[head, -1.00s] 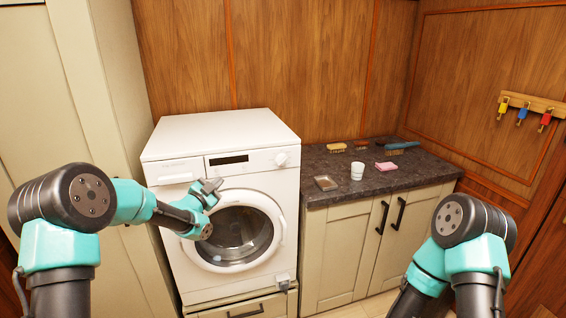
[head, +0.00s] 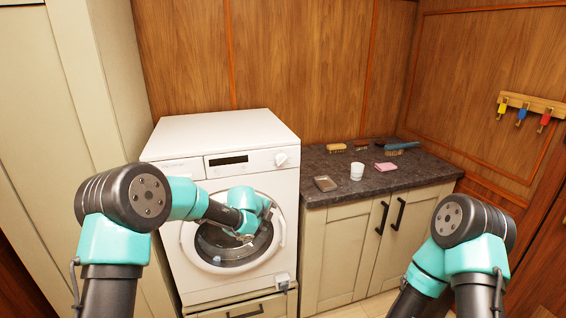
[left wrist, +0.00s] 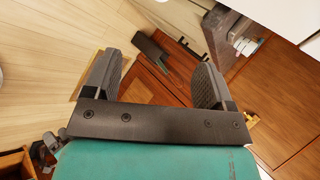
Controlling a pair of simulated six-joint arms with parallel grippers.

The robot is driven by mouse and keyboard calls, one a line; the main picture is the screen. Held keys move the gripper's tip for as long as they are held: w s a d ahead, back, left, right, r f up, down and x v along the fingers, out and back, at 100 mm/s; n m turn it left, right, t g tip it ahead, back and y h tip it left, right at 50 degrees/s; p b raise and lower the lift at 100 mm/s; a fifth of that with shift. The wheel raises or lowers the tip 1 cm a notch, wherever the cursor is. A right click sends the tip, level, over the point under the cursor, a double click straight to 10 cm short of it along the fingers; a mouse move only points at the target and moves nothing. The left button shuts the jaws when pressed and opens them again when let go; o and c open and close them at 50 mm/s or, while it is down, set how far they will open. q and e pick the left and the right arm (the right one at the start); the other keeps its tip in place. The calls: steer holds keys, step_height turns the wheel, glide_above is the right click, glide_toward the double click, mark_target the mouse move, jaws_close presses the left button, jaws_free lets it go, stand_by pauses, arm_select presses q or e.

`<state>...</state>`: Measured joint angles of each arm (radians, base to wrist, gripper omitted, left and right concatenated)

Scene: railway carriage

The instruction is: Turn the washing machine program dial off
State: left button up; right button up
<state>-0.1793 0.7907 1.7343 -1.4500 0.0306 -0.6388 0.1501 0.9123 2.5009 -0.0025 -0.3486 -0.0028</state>
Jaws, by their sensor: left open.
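The white washing machine (head: 165,170) stands left of centre in the head view. Its round white program dial (head: 281,159) is at the right end of the front panel, beside the dark display (head: 228,160). The dial's exact setting is too small to read. My left arm reaches in front of the round door, and its teal wrist is below and left of the dial, apart from it. In the left wrist view my left gripper (left wrist: 158,68) is open, with nothing between its fingers. My right arm is at the lower right, and its gripper is out of the picture.
A dark worktop (head: 420,170) to the right carries a white cup (head: 357,171), a pink sponge (head: 386,167), a small tray (head: 325,184) and brushes. A tall cream cabinet (head: 60,110) stands at the left.

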mark_target(283, 161)
arm_select(q)
steer(key=d+r+m+t+y, duration=0.8)
steer(key=d+r+t+y, duration=0.1)
steer(key=r, duration=0.5)
steer(key=shift+d+t+y, duration=0.3)
steer(key=shift+d+t, duration=0.2)
steer(key=shift+d, duration=0.55)
steer(key=x, duration=1.7)
steer(key=shift+w+a, duration=0.15)
steer(key=shift+a, duration=0.05)
steer(key=c, duration=0.9)
